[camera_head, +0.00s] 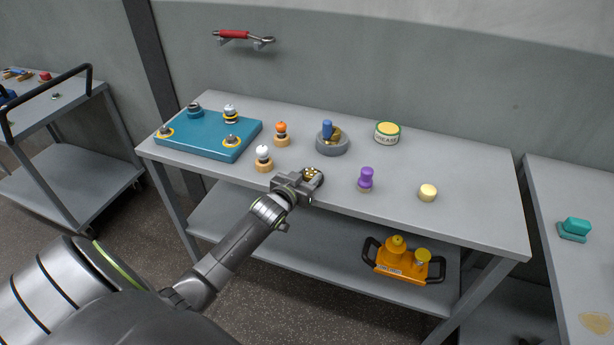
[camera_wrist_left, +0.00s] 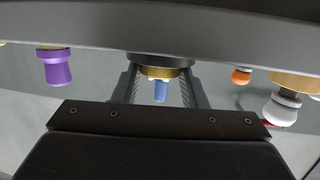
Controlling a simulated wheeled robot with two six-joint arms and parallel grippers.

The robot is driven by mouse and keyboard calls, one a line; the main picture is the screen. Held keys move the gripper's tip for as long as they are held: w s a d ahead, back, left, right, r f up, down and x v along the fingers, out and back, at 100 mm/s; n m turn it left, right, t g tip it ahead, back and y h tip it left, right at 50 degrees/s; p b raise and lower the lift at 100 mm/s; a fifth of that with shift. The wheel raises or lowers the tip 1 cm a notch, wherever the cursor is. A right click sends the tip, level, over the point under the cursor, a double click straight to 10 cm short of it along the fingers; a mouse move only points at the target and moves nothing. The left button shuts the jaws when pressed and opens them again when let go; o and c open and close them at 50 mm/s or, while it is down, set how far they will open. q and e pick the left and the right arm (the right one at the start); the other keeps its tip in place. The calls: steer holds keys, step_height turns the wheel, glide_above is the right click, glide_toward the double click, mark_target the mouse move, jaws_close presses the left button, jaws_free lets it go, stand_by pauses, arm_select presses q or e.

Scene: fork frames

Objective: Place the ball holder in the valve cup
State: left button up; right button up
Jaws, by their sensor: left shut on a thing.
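My left gripper (camera_head: 306,183) is shut on a small dark and gold piece (camera_head: 313,174), held near the table's front edge; I take it for the ball holder. In the left wrist view, which looks upside down, a dark rim with gold (camera_wrist_left: 160,61) shows between the fingers. The gripper hides part of the piece. A grey round cup (camera_head: 332,149), perhaps the valve cup, stands behind it. A blue knob (camera_head: 326,129) and a gold part (camera_head: 334,134) show in the cup. The blue knob also shows in the left wrist view (camera_wrist_left: 160,91). My right gripper is not in view.
On the table (camera_head: 430,160), a white-topped piece (camera_head: 264,153) and an orange-topped piece (camera_head: 281,130) stand left of the cup, beside a teal plate (camera_head: 200,144). A purple knob (camera_head: 366,176), a cream disc (camera_head: 428,193) and a grease tin (camera_head: 387,135) are on the right.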

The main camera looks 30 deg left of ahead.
arm_select(q)
steer(key=o, duration=1.1)
steer(key=shift+f, duration=0.1)
steer(key=shift+s, duration=0.1)
steer(key=v, duration=1.2)
steer(key=shift+r, duration=0.25)
steer(key=shift+f, duration=0.1)
steer(key=s+a+f+g, duration=0.1)
steer(key=s+f+g, duration=0.3)
steer(key=f, duration=0.7)
steer(key=s+a+f+g+y, duration=0.1)
steer(key=s+f, duration=0.5)
steer(key=f, duration=0.5)
steer(key=s+f+g, duration=0.3)
steer(key=s+f, duration=0.1)
steer(key=f, duration=0.7)
steer(key=s+d+f+g, duration=0.2)
steer(key=s+f, duration=0.3)
steer(key=s, duration=0.4)
steer(key=s+d+f+g+h, duration=0.1)
steer(key=s+d+f+g, duration=0.1)
steer(key=s+f, duration=0.3)
steer(key=s+d+f+g, duration=0.2)
steer(key=s+d+f, duration=0.2)
steer(key=s, duration=0.9)
steer(key=shift+s+d+f+g, duration=0.3)
steer(key=shift+f, duration=0.4)
